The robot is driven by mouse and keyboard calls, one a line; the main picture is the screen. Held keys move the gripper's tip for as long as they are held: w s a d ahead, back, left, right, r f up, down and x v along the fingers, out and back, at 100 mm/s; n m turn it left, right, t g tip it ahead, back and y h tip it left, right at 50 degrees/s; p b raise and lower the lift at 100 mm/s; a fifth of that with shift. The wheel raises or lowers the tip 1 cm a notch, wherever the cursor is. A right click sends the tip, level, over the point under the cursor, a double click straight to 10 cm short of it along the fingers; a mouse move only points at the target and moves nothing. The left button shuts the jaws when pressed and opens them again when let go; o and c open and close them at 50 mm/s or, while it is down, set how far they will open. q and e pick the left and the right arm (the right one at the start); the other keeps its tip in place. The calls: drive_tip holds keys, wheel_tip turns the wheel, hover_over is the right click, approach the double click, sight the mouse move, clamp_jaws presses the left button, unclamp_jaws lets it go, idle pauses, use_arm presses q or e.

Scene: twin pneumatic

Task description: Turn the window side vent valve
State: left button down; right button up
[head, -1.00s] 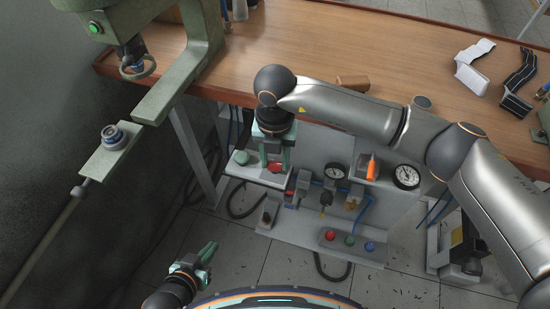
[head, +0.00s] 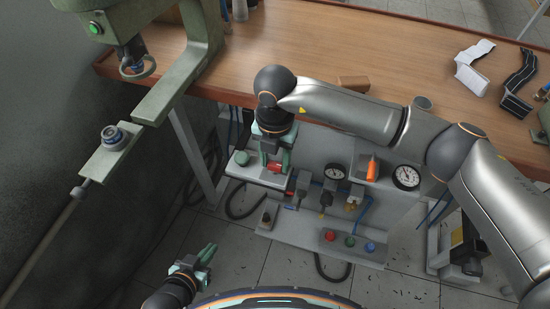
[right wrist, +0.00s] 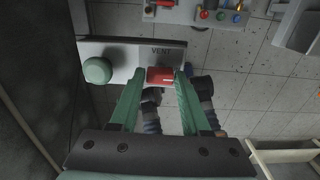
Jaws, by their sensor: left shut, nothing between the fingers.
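The vent valve's red handle (head: 275,168) sits on a pale plate (head: 262,177) at the left end of the grey pneumatic panel, below the bench. In the right wrist view the red handle (right wrist: 160,76) lies just below the printed word VENT. My right gripper (right wrist: 159,75) reaches down with its green fingers on either side of the handle and appears closed on it; the fingers partly hide it in the head view (head: 274,165). My left gripper (head: 209,252) is shut and empty, low over the floor, apart from the panel.
A green round knob (head: 241,158) sits on the same plate, left of the handle. Gauges (head: 406,176), fittings and coloured buttons (head: 350,241) fill the panel to the right. The wooden bench (head: 330,50) overhangs behind. A green machine (head: 180,90) stands at left.

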sight(274, 165)
drive_tip(key=o, duration=0.4)
drive_tip(key=shift+c, duration=0.2)
wheel_tip(274, 165, up, 13)
drive_tip(key=shift+f, duration=0.2)
idle(0.5)
